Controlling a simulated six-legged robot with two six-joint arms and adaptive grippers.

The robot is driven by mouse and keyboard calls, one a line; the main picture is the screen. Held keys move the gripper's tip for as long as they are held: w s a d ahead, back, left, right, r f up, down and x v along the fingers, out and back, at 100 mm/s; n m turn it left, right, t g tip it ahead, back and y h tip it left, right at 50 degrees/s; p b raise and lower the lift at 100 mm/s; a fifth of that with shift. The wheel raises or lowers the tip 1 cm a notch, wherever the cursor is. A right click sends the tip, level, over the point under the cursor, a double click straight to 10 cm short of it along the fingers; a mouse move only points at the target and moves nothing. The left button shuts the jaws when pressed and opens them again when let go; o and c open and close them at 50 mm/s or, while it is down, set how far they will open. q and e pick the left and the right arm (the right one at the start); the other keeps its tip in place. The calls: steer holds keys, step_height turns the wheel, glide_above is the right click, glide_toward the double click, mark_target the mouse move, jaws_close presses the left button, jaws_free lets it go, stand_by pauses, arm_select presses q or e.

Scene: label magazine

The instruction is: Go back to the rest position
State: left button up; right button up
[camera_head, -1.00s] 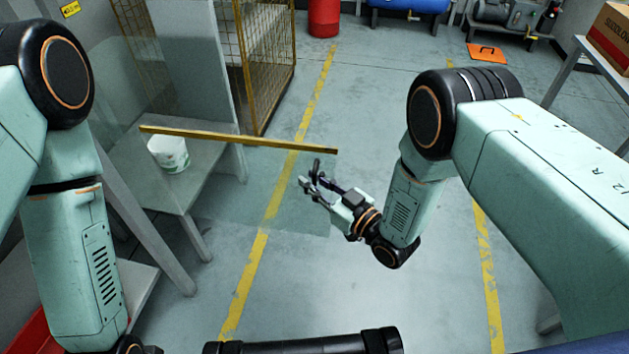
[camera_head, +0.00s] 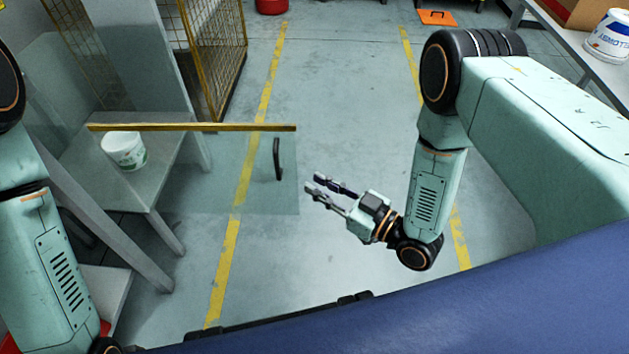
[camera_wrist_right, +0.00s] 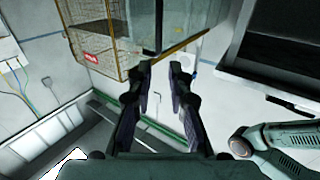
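My right gripper (camera_head: 318,190) is open and empty in the head view, over the grey floor. It is just right of a clear glass door (camera_head: 230,175) with a yellow top rail (camera_head: 190,127) and a black handle (camera_head: 278,158). A gap shows between the fingertips and the handle. In the right wrist view the two fingers (camera_wrist_right: 159,75) are apart with nothing between them. My left arm comes in at the left edge of the head view; its gripper is out of view.
A white tub (camera_head: 124,150) stands on a grey table (camera_head: 165,150) behind the glass. A yellow mesh cage (camera_head: 220,60) is at the back. Another white tub (camera_head: 608,38) stands on a shelf at the upper right.

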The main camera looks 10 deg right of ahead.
stand_by(0.4)
steer(key=s+d+f+m+g+h, duration=0.55)
steer(key=s+f+g+h, duration=0.25)
steer(key=s+f, duration=0.5)
steer(key=s+d+r+m+g+h+p, duration=0.1)
steer(key=s+d+r+g, duration=0.1)
steer(key=s, duration=0.5)
steer(key=s+d+r+m+g+h+p, duration=0.1)
steer(key=s+d+r+m+g+h, duration=0.1)
steer(key=s, duration=0.5)
steer(key=shift+s+d+r+g+h, duration=0.35)
steer(key=shift+d+r+g, duration=0.2)
steer(key=shift+r+g, duration=0.35)
